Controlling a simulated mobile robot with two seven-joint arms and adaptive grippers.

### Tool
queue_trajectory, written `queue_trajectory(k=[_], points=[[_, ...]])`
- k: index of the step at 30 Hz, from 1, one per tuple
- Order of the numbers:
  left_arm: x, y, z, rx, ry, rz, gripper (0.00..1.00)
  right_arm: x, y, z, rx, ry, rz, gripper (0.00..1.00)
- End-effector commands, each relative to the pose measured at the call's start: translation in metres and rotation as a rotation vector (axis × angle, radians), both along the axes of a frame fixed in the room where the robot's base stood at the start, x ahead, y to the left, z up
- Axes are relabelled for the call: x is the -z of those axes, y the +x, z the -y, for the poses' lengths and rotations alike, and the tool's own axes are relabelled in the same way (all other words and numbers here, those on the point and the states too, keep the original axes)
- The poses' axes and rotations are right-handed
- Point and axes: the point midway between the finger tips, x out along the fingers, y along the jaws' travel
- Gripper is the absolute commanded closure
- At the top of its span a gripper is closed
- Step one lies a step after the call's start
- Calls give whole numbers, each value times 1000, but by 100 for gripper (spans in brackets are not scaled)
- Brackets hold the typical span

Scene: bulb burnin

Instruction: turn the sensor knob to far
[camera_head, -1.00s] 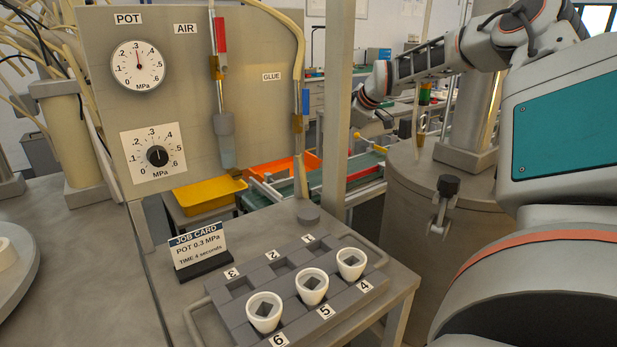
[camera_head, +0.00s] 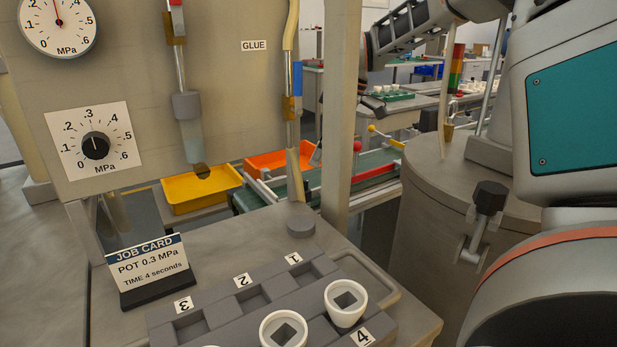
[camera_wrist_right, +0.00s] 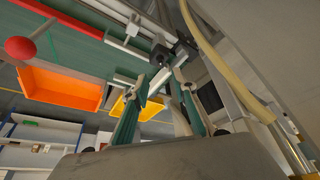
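I cannot single out the sensor knob with certainty. Small dark knob-like parts (camera_wrist_right: 160,54) show beyond the fingers in the right wrist view, beside a pale block. My right gripper (camera_wrist_right: 160,92) has its teal-padded fingers spread apart there, with nothing clearly held. In the head view my right arm comes in from the upper right, and the dark gripper end (camera_head: 373,104) is small above the conveyor (camera_head: 374,166). My left gripper is out of view.
A red ball (camera_head: 357,146) and a yellow ball (camera_head: 371,128) stand by the conveyor. Yellow (camera_head: 200,190) and orange trays (camera_head: 275,161) lie left of it. A panel with a dark pressure knob (camera_head: 95,146), a job card (camera_head: 148,269) and a cup rack (camera_head: 220,298) are nearer.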

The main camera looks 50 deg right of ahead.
Motion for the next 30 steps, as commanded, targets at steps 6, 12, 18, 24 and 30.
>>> queue_trajectory(k=[6,12,18,24,30], points=[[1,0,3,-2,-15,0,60,21,6,-5,0,6,-11,73],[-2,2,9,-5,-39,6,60,52,16,-11,-2,4,-11,73],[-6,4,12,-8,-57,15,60,69,24,-14,0,4,-7,73],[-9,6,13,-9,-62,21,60,72,26,-16,0,4,-3,73],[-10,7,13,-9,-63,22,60,71,26,-15,0,4,-3,81]])
